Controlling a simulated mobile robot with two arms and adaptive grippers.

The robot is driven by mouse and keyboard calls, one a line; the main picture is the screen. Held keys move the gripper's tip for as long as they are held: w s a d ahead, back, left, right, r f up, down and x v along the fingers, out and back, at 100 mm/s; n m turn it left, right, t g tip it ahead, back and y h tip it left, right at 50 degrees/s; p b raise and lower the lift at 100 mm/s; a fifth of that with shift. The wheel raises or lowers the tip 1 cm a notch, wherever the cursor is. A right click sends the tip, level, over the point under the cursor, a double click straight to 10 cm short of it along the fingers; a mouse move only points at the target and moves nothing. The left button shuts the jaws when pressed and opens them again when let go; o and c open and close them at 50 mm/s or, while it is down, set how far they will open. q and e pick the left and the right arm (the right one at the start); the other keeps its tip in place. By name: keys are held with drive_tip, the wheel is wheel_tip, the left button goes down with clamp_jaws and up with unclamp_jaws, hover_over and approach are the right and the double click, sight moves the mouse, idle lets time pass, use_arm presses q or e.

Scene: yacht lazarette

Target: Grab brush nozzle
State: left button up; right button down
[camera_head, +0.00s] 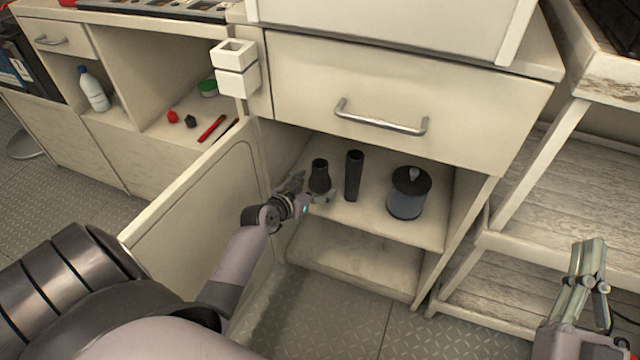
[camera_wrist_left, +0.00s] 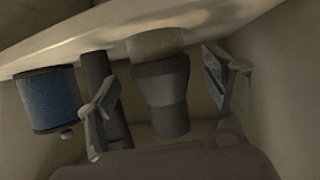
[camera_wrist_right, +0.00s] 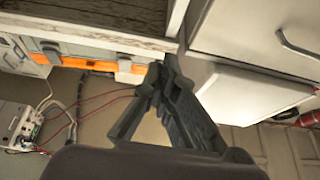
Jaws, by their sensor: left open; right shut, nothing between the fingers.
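The brush nozzle (camera_head: 319,174), short, dark and flared, stands upright on the upper shelf of the open cabinet. In the left wrist view, where the shelf appears at the top, the nozzle (camera_wrist_left: 162,95) has a tan band at its shelf end. My left gripper (camera_head: 311,190) is open at the nozzle, one finger on each side of it. In the left wrist view the gripper (camera_wrist_left: 163,105) shows gaps between the fingers and the nozzle; contact is not visible. My right gripper (camera_head: 588,262) is shut and empty, outside the cabinet at the right; it also shows in the right wrist view (camera_wrist_right: 163,75).
A tall dark tube (camera_head: 354,176) stands close right of the nozzle, and a blue-grey canister with a black top (camera_head: 408,193) further right. The open cabinet door (camera_head: 195,210) is left of my arm. A closed drawer (camera_head: 400,95) is above. A shelf rack (camera_head: 560,190) stands right.

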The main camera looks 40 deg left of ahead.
sight(320, 182)
use_arm(q)
drive_tip(key=b+x, duration=0.1)
drive_tip(key=x, duration=0.2)
use_arm(e)
drive_tip(key=s+r+t, duration=0.1)
drive_tip(key=r, duration=0.1)
drive_tip(key=s+r+t, duration=0.2)
drive_tip(key=shift+s+d+r+y, duration=0.1)
drive_tip(key=shift+r+y, duration=0.15)
drive_tip(key=shift+y, duration=0.15)
use_arm(q)
drive_tip(key=shift+c, duration=0.2)
drive_tip(key=c, duration=1.2)
